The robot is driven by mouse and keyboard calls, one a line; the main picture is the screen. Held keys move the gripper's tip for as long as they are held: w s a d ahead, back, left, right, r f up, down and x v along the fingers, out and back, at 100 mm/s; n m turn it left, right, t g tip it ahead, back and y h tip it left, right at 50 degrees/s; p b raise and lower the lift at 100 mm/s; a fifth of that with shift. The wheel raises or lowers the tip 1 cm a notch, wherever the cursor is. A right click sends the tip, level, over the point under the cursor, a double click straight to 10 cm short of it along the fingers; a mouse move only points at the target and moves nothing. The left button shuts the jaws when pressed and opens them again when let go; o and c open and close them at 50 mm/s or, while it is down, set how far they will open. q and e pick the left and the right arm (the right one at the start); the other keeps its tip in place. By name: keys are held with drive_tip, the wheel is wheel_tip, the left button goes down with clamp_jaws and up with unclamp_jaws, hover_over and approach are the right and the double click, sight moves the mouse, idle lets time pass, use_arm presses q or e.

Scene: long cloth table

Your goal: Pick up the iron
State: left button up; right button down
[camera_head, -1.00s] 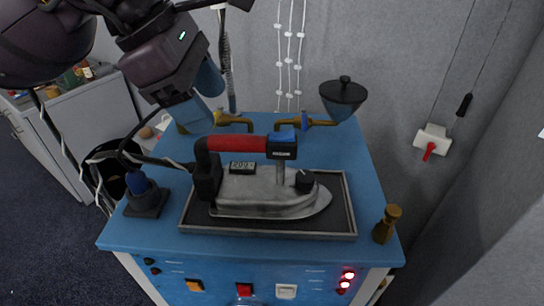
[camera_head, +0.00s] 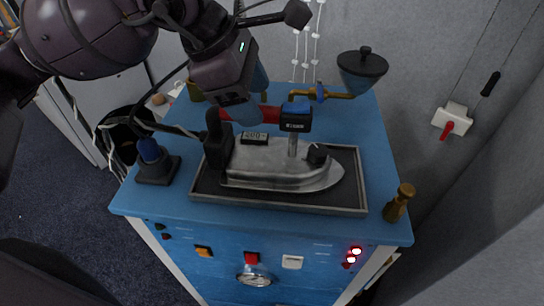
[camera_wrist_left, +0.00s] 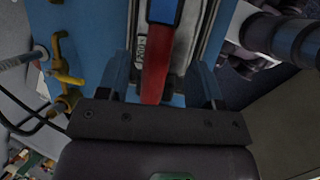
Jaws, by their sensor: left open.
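The iron (camera_head: 272,166) has a silver soleplate body, a black rear post, a red handle and a blue-topped front post. It lies flat on a dark metal-rimmed tray (camera_head: 290,207) on the blue workstation, tip to the right. My left gripper (camera_head: 248,106) is open at the handle, its blue fingers hiding part of the red grip. In the left wrist view the iron's red handle (camera_wrist_left: 157,72) runs between the two fingers of the gripper (camera_wrist_left: 161,84), with a gap on each side. Contact with the handle is not visible. My right gripper is not in view.
Brass taps (camera_head: 322,93) and a dark funnel-like cup (camera_head: 361,73) stand behind the iron. A small blue-topped black block (camera_head: 156,163) is left of the tray, a brass stamp-like piece (camera_head: 399,203) right of it. Cables hang at the left.

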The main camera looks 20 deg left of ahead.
use_arm(q)
drive_tip(key=shift+x, duration=1.6)
drive_tip(key=shift+w+r, duration=0.1)
clamp_jaws()
drive_tip(key=shift+r, duration=0.1)
